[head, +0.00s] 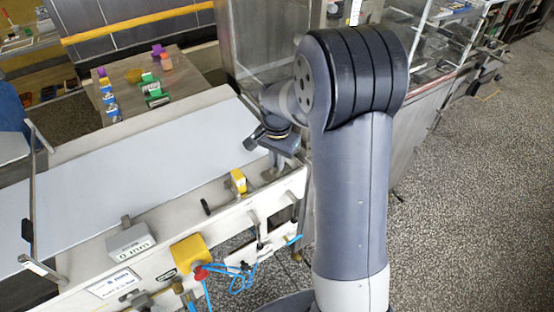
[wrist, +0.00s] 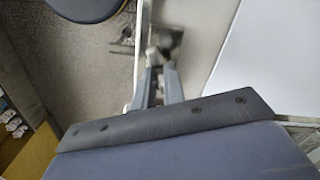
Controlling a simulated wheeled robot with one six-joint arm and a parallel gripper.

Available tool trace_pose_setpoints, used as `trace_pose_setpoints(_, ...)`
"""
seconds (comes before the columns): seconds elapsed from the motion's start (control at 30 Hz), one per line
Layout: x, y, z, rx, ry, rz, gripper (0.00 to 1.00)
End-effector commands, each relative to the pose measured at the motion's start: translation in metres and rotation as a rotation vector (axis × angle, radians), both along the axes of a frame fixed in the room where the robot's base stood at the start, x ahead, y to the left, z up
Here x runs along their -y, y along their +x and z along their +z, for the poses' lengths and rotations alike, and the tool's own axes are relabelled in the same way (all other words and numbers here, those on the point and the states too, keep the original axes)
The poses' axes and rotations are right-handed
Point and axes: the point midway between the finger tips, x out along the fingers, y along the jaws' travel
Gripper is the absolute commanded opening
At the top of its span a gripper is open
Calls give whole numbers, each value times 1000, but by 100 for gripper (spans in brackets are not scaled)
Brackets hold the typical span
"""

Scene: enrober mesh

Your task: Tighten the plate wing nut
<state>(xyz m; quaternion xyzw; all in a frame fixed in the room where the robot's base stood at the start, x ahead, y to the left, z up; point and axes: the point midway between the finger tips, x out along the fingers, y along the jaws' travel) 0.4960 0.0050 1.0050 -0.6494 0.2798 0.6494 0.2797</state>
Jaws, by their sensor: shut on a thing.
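My gripper (head: 283,160) is at the right end of the conveyor, low over the machine's frame. In the wrist view its two grey fingers (wrist: 158,70) reach forward and close on a small grey metal piece, which I take for the plate wing nut (wrist: 165,43). The piece is blurred, and its wings and thread cannot be made out. In the head view the fingers and my arm mostly hide the wing nut, and the plate under it is not clear.
The white conveyor belt (head: 140,175) runs left of my gripper. A yellow block (head: 238,181) sits on the frame close by, and a grey box with a "0 mm" display (head: 131,243) and a yellow box (head: 190,252) stand along the front. A table with coloured blocks (head: 128,85) is behind.

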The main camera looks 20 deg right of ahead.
Motion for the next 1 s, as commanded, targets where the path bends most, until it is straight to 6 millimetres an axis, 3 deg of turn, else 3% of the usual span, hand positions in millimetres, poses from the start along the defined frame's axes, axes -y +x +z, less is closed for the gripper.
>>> trace_pose_setpoints(0.37, 0, 0, 0, 1, 1, -29, 0)
trace_pose_setpoints(0.57, 0, 0, -1, 1, 0, -205, 0)
trace_pose_setpoints(1.0, 0, 0, 0, 1, 1, -406, 0)
